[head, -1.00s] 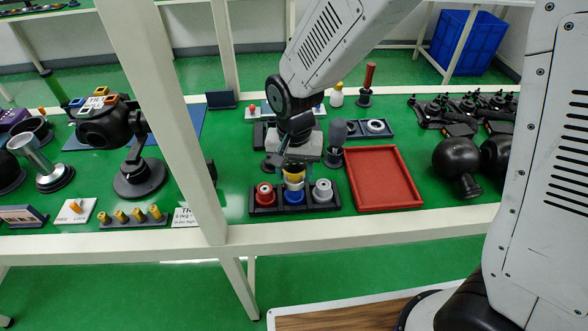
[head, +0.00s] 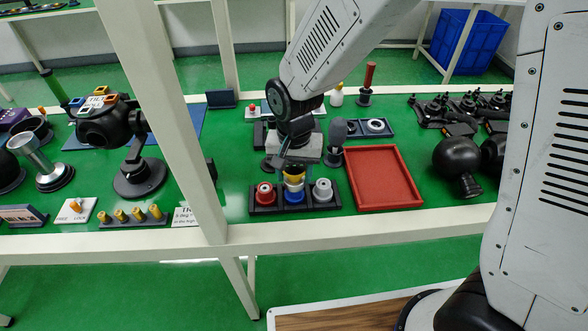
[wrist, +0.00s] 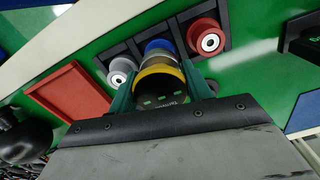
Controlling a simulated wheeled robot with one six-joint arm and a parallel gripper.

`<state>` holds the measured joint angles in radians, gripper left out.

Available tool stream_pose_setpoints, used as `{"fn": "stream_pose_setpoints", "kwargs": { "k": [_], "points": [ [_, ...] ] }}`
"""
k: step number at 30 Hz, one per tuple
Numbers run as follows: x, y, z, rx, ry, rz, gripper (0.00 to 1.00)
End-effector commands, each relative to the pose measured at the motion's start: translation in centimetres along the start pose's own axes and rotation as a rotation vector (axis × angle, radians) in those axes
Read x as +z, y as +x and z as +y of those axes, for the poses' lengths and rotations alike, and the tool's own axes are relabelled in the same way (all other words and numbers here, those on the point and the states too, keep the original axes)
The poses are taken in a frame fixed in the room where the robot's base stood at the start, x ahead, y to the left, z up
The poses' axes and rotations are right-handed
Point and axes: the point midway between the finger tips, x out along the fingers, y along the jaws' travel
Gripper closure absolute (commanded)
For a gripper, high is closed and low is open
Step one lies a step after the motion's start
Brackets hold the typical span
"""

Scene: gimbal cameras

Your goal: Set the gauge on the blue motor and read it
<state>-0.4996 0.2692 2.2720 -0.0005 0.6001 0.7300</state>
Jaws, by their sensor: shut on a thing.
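Three motors sit in a dark rack (head: 266,210): a red one (head: 265,194), a blue one (head: 294,197) in the middle and a grey one (head: 322,191). The gauge (head: 293,174), black with a yellow band, is right over the blue motor. In the wrist view my gripper (wrist: 160,90) has its green fingers shut on both sides of the gauge (wrist: 160,97), whose dark face carries small green marks. The blue motor (wrist: 158,46) shows just beyond it. I cannot tell whether the gauge touches the motor.
An empty red tray (head: 384,207) lies right of the rack. A microphone-like grey item (head: 335,140) stands close behind. A white post (head: 180,130) crosses the view at left. A black gimbal camera (head: 108,125) stands left of it.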

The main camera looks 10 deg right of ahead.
Motion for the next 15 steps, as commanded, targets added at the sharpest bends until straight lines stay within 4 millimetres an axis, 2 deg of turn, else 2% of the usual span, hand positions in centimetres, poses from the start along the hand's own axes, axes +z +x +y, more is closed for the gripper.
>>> {"fn": "stream_pose_setpoints", "kwargs": {
  "k": [15],
  "points": [
    [0.0,1.3,0.0,0.000,0.000,0.000,0.79]
  ]
}}
